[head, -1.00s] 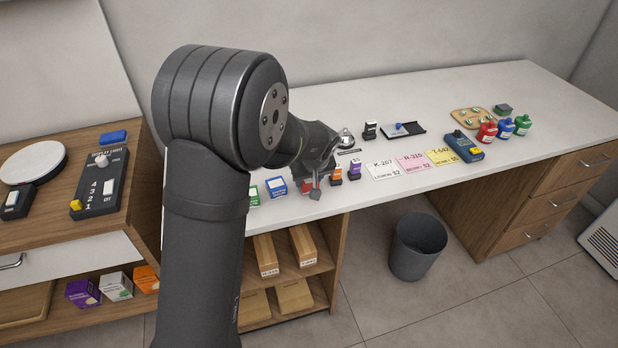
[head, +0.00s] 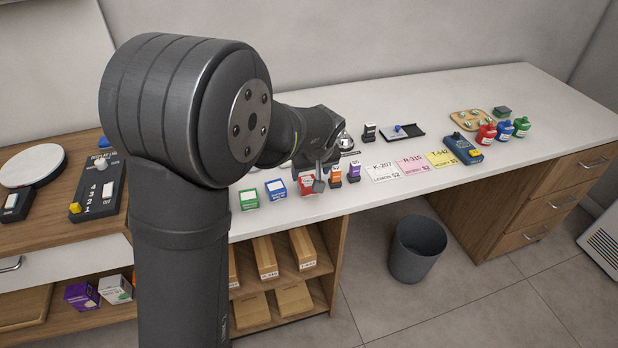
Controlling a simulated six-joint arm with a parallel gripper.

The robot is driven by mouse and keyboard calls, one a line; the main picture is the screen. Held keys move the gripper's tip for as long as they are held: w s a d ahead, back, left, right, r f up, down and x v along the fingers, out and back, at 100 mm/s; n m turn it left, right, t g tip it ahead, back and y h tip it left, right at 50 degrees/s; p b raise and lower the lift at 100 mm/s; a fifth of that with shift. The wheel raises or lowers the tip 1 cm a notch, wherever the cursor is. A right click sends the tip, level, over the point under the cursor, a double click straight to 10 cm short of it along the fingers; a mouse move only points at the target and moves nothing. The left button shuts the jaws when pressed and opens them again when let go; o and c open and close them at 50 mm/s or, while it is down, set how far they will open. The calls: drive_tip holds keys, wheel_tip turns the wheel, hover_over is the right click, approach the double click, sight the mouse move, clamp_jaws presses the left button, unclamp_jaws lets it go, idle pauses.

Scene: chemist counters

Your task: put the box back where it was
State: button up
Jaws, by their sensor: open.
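My gripper (head: 320,181) is low over the front edge of the white counter, pointing down. It is open, and its fingers are small in the picture. A red-and-white box (head: 306,187) stands just left of the fingers and is partly covered by them; I cannot tell whether they touch it or stand around it. A blue-and-white box (head: 276,188) and a green-and-white box (head: 249,199) stand to its left in a row. A purple box (head: 82,296) and a white-and-green box (head: 116,289) sit on the lower left shelf. Which box is meant does not show.
Orange (head: 335,175) and purple (head: 354,171) stamp-like items stand close right of my gripper. Several price cards (head: 383,172) lie further right, then a blue device (head: 465,148) and coloured bottles. A bin (head: 415,249) stands on the floor.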

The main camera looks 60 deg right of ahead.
sight(308, 182)
drive_tip(key=v, duration=0.5)
drive_tip(key=shift+r, duration=0.3)
drive_tip(key=x, duration=1.2)
drive_tip(key=shift+f, duration=0.35)
wheel_tip(308, 182, up, 2)
drive_tip(key=shift+a+r, duration=0.1)
drive_tip(key=shift+r, duration=0.5)
